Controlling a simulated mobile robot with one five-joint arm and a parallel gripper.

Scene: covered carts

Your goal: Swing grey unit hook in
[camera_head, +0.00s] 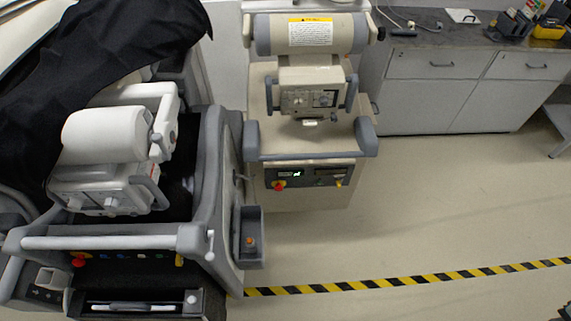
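The grey unit (212,190), a wheeled medical cart, stands at the left. It has a white cylinder head (105,134), a front handle bar (100,242) and a grey side bin (249,238). A black cover (105,50) lies over its upper back part. No hook shows clearly.
A beige cart (311,140) stands close beside the grey unit on its right. Behind are drawer cabinets (440,90) with a dark worktop. Yellow-black tape (400,281) crosses the floor. The floor (450,200) at the right is clear. A dark object (564,311) shows at the bottom right corner.

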